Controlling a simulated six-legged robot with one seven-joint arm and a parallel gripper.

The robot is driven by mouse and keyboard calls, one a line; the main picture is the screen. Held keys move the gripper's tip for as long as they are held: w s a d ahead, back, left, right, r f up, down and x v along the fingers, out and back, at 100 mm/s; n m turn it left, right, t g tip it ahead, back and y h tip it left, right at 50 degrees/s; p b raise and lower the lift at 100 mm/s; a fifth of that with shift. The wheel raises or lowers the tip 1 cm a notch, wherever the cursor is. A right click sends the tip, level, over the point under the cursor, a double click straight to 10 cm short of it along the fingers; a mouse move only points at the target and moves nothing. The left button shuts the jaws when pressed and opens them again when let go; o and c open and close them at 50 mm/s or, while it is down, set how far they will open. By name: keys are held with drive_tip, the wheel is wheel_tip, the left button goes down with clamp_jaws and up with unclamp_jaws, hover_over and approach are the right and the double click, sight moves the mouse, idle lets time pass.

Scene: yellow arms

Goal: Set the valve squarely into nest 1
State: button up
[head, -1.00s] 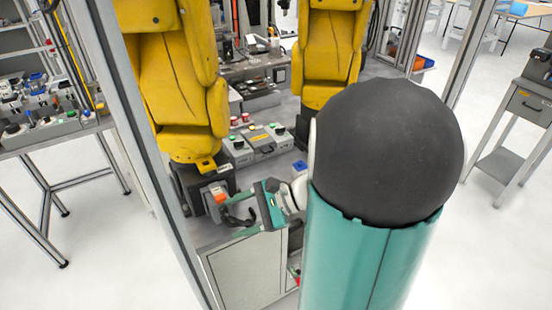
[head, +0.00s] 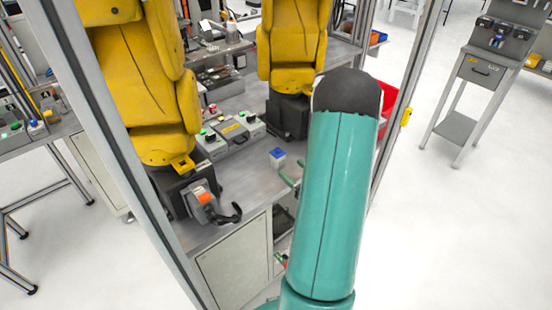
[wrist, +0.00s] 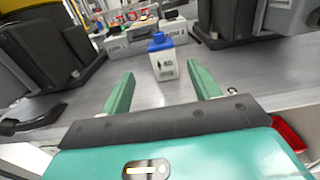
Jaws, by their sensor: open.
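A small white block with a blue top, which looks like the valve (head: 277,159), stands on the grey bench in the head view. In the wrist view the valve (wrist: 164,65) stands upright, beyond and between my fingertips, with dark marks on its front. My gripper (wrist: 161,84) is open and empty, its two green fingers apart and pointing toward the valve without touching it. In the head view my arm hides most of the gripper. Grey boxes with printed labels stand behind the valve; in the wrist view the right one (wrist: 174,29) seems to read as a nest, the left label (wrist: 117,45) is unclear.
Yellow robot arms (head: 140,85) on dark bases stand left and right of the boxes. A grey device with an orange part (head: 203,200) and a black strap sits at the bench's front left. A metal frame post (head: 110,140) rises nearby. Bench surface (head: 240,182) before the valve is clear.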

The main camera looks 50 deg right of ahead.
sight(278, 149)
drive_tip(key=w, duration=0.3)
drive_tip(key=w+d, duration=0.1)
drive_tip(key=w, duration=0.4)
drive_tip(key=shift+w+d+r, duration=0.1)
drive_tip(key=shift+w+d, duration=0.15)
drive_tip(key=shift+w, duration=0.1)
drive_tip(key=c, duration=1.2)
drive_tip(key=shift+r, duration=0.45)
wheel_tip(278, 149, up, 2)
drive_tip(key=shift+r, duration=0.1)
drive_tip(key=s+a+r, duration=0.2)
drive_tip(key=s+r, duration=0.1)
drive_tip(key=s, duration=0.1)
drive_tip(key=s+a+r, duration=0.2)
drive_tip(key=s+r, duration=0.1)
drive_tip(key=s, duration=0.1)
drive_tip(key=s+a+r, duration=0.3)
drive_tip(key=s+r, duration=0.1)
drive_tip(key=shift+s, duration=0.1)
